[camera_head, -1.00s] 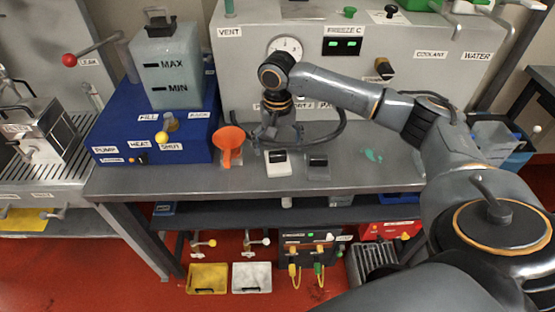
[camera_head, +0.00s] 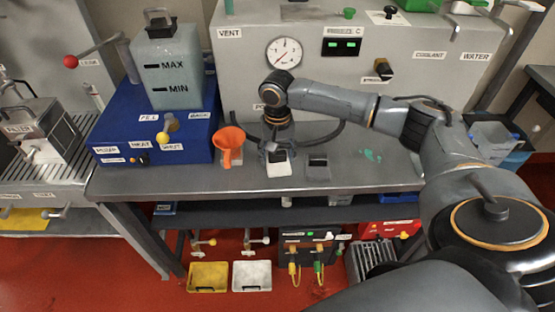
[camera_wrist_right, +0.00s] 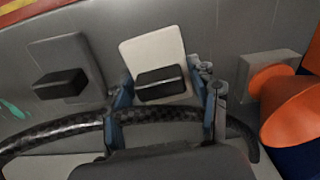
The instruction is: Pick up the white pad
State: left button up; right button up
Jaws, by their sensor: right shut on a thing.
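The white pad (camera_head: 278,169) lies on the grey metal bench, just right of the orange funnel; it has a black block grip on top. My right gripper (camera_head: 277,152) has come down over it from behind. In the right wrist view the white pad (camera_wrist_right: 150,47) shows with its black grip between the fingers of my right gripper (camera_wrist_right: 167,98), which is shut on it. Whether the pad is clear of the bench cannot be told. My left gripper is not in view.
A grey pad (camera_head: 318,171) with a black grip lies right of the white pad. The orange funnel (camera_head: 229,143) stands close on the left. A dark hose (camera_wrist_right: 65,128) curves behind the gripper. A green stain (camera_head: 371,155) marks the bench (camera_head: 395,174) at right.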

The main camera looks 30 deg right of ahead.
jog(key=shift+r, duration=0.1)
jog(key=shift+r+b, duration=0.3)
jog(key=shift+r, duration=0.3)
jog(key=s+r, duration=0.1)
jog(key=r, duration=0.1)
jog(key=s+r, duration=0.2)
jog(key=s+r+b, duration=0.1)
jog(key=r, duration=0.1)
jog(key=shift+s+d+r, duration=0.15)
jog(key=shift+d+r, duration=0.05)
jog(key=shift+r, duration=0.2)
jog(key=s+r+b, duration=0.1)
jog(key=s+r, duration=0.3)
jog(key=s, duration=0.5)
jog(key=shift+s+d+r, duration=0.3)
jog(key=shift+s+r, duration=0.05)
jog(key=shift+r, duration=0.05)
